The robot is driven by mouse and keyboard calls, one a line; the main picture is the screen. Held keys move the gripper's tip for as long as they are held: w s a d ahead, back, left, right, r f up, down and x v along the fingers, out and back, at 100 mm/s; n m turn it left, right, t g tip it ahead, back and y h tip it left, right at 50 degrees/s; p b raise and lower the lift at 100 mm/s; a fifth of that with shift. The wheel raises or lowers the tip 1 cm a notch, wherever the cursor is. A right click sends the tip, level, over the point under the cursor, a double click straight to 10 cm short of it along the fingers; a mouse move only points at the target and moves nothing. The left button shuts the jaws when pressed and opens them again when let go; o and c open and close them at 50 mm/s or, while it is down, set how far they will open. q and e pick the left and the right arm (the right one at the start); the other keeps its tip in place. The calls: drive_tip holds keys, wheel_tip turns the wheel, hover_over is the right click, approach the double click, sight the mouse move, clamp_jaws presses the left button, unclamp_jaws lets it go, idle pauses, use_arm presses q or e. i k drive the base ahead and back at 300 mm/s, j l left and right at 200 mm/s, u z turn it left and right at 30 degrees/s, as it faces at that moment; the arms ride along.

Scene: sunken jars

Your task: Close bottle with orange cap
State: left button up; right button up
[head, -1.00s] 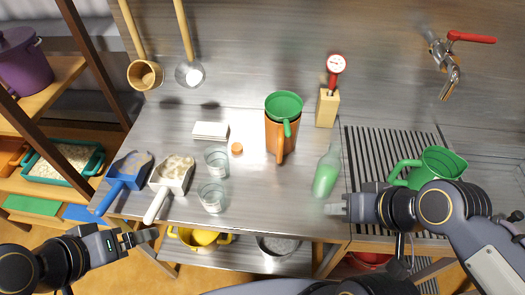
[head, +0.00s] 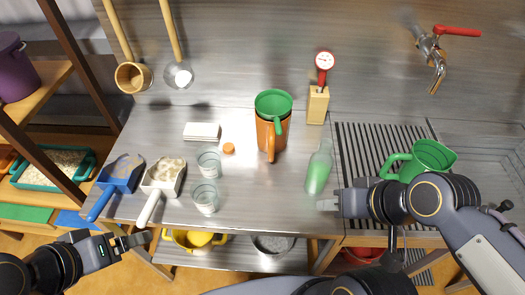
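The green bottle (head: 318,174) stands on the steel worktop, right of centre, and its neck looks uncapped. A small orange cap (head: 228,149) lies on the worktop to the left, apart from the bottle. My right gripper (head: 326,204) points left just in front of the bottle's base. In this view I cannot tell whether it touches the bottle or how far its fingers are apart. My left gripper (head: 136,241) is at the lower left, in front of the worktop's edge and far from cap and bottle. Its fingers are seen edge-on, and nothing shows between them.
An orange jug (head: 266,139) with a green funnel (head: 273,103) stands between cap and bottle. Two glasses (head: 208,162) (head: 205,198) and two scoops (head: 118,174) (head: 161,178) are on the left. A green jug (head: 428,160) stands by the drain grille. The worktop's front middle is clear.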

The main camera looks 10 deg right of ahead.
sight(320, 162)
drive_tip(key=i+j, duration=0.1)
drive_tip(key=j, duration=0.3)
drive_tip(key=i+j, duration=0.15)
drive_tip(key=j, duration=0.3)
drive_tip(key=i+j, duration=0.1)
drive_tip(key=j, duration=0.3)
drive_tip(key=i+j, duration=0.15)
drive_tip(key=j, duration=0.3)
drive_tip(key=k+u, duration=0.05)
